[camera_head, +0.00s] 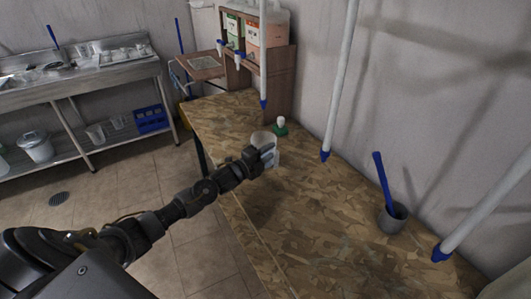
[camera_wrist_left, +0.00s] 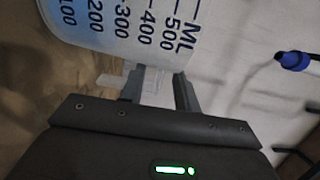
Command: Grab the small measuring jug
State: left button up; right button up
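The small measuring jug (camera_head: 262,138) is pale and translucent and is at the end of my left arm, over the wooden table (camera_head: 330,225). In the left wrist view the jug (camera_wrist_left: 125,25) fills the top, its dark ML scale turned on its side. My left gripper (camera_head: 266,155) is right at the jug and covers part of it. In the left wrist view its two fingers (camera_wrist_left: 160,90) stand apart with a pale piece, perhaps the handle, between them. I cannot tell whether they press on it. The jug's base is hidden.
A green-and-white bottle (camera_head: 280,127) stands just behind the jug. Blue-tipped white poles (camera_head: 340,80) rise along the wall. The table's front part is clear.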

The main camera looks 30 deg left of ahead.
pick_arm(q)
jog(key=shift+s, duration=0.1)
jog(key=c, duration=0.7)
jog(key=shift+d+f, duration=0.1)
jog(key=shift+f, duration=0.05)
jog(key=s+a+r+b, duration=0.1)
jog(key=s+a+r, duration=0.1)
jog(key=s+r, duration=0.4)
jog(key=s+a+r+b, duration=0.2)
jog(key=s+r, duration=0.5)
jog(key=shift+a, duration=0.4)
dwell(0.5)
